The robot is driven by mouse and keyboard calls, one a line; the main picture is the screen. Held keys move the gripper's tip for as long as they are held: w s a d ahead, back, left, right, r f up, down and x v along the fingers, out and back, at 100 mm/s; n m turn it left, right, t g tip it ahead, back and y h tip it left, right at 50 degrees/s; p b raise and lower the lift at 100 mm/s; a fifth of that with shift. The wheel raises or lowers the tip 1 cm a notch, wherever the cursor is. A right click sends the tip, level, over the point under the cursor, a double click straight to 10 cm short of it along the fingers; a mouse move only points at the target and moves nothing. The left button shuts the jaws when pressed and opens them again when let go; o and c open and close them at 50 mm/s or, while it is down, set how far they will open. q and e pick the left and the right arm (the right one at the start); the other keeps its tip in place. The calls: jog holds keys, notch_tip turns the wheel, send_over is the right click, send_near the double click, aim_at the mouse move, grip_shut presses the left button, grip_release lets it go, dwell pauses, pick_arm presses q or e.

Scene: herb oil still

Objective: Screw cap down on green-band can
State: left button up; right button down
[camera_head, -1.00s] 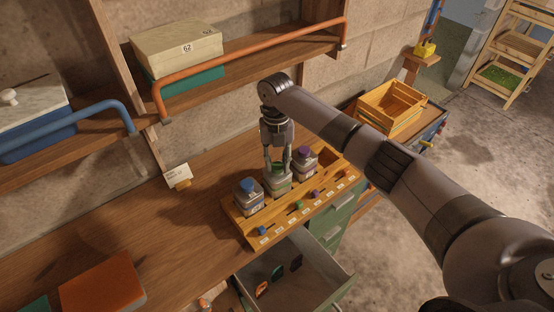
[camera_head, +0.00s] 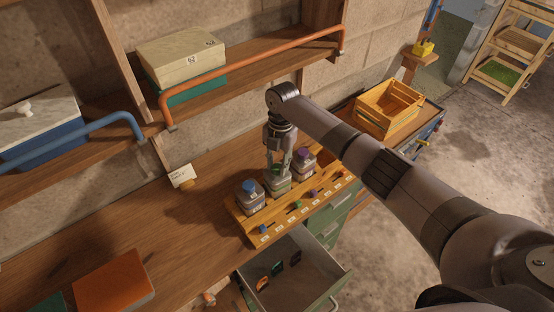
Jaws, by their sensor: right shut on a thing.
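The green-band can (camera_head: 277,185) stands upright in the middle of the wooden rack (camera_head: 238,222). My right gripper (camera_head: 278,168) points down over it, with its fingers shut at the can's top on the green cap. The fingers mostly hide that cap, so I cannot tell how it sits on the neck. My left gripper is not in view.
A blue-capped can (camera_head: 250,199) stands to the left and a purple-capped can (camera_head: 303,161) to the right, both close to my fingers. A drawer (camera_head: 290,270) is open in front. A small card (camera_head: 182,175) stands behind the rack. The bench at left is mostly clear.

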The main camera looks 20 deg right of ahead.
aim_at(278, 167)
jog(key=shift+s+d+f+m, duration=0.1)
jog(key=shift+f+m, duration=0.05)
jog(key=shift+m, duration=0.55)
jog(key=m, duration=0.3)
jog(key=m+t, duration=0.1)
jog(key=m, duration=0.3)
jog(key=shift+m, duration=0.4)
jog(key=m, duration=0.2)
jog(key=shift+s+m, duration=0.1)
jog(key=shift+m, duration=0.3)
jog(key=c, duration=1.2)
grip_release()
jog(key=shift+r, duration=3.65)
jog(key=shift+f, duration=0.1)
